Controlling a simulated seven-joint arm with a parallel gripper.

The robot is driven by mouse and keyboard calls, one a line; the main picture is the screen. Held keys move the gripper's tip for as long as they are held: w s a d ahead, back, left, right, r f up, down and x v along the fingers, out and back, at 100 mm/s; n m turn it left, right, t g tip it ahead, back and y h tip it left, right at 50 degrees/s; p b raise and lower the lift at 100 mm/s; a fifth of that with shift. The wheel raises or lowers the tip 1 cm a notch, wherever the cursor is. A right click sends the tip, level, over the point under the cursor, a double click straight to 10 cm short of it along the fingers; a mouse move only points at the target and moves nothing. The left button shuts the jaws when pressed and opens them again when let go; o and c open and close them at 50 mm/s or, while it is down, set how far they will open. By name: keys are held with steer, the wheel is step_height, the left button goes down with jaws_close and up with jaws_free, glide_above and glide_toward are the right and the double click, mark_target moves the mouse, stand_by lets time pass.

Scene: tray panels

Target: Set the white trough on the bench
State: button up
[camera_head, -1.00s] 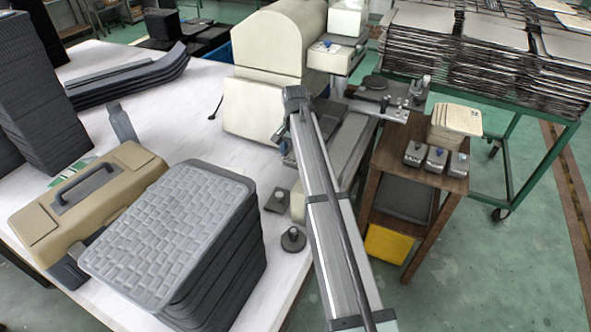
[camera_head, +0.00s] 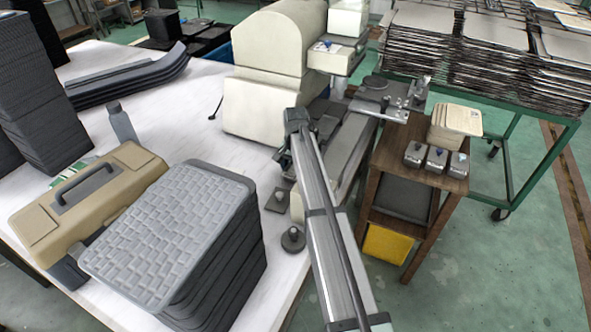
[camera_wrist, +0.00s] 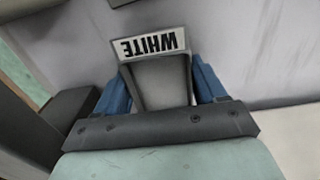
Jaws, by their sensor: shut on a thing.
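In the wrist view a grey, open-topped-looking trough (camera_wrist: 163,90) sits between the two blue fingers of my gripper (camera_wrist: 160,72). The fingers press on its two sides. A white label reading WHITE (camera_wrist: 150,46) shows upside down at its far end. A pale surface lies behind it; whether the trough touches that surface cannot be told. In the head view my arm covers the gripper and the trough. The white-topped bench (camera_head: 205,85) runs across the left and middle.
A stack of grey woven-topped trays (camera_head: 170,230) and a tan toolbox (camera_head: 88,200) stand at the bench's front left. Small dark knobbed weights (camera_head: 292,240) sit near its right edge. A cream machine (camera_head: 270,80) stands behind. A wooden stand (camera_head: 415,190) is at right.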

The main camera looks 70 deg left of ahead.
steer(key=shift+f, duration=0.1)
steer(key=o, duration=1.3)
steer(key=shift+c, duration=0.2)
step_height(320, 180, up, 12)
